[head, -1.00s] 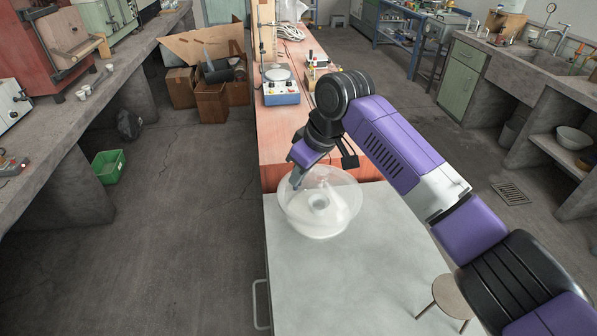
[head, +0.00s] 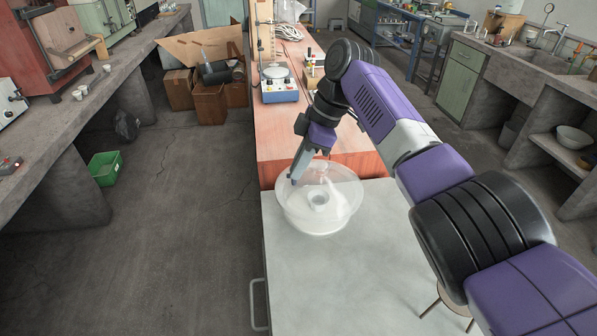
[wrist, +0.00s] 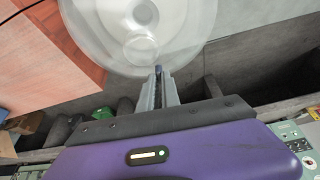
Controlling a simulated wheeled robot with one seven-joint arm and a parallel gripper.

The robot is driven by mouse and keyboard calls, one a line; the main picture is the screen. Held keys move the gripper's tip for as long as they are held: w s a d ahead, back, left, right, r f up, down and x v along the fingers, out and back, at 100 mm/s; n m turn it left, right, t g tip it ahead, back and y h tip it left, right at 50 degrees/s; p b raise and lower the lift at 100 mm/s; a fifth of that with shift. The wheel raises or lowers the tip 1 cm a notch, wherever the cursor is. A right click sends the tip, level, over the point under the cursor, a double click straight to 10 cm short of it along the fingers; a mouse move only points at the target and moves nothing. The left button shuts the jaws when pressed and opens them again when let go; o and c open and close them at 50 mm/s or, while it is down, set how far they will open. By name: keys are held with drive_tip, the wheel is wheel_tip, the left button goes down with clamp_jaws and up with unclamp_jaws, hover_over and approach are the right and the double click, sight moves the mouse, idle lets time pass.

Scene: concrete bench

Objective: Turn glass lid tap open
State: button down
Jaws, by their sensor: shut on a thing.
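The clear glass vessel with its domed glass lid (head: 345,184) stands on the pale bench top. In the wrist view the lid (wrist: 95,30) fills the top middle, with a round knob near its centre. My gripper (head: 294,178) reaches down to the lid's left rim in the head view. In the wrist view its fingers (wrist: 159,88) are close together at the lid's near edge, shut on a small dark piece, the tap (wrist: 158,70). The fingers hide most of the tap, so its angle cannot be told.
A blue-and-white instrument (head: 280,88) stands on the reddish bench (head: 275,140) behind. The pale bench top (head: 310,285) is clear in front of the vessel. A stool (head: 445,310) stands at the right, partly behind my arm.

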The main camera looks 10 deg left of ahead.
drive_tip(key=shift+w+n+g+b, duration=0.1)
drive_tip(key=shift+n+g+b, duration=0.2)
drive_tip(key=shift+n+b, duration=0.9)
drive_tip(key=c, duration=1.6)
unclamp_jaws()
drive_tip(key=shift+m, duration=0.3)
drive_tip(key=shift+o, duration=0.2)
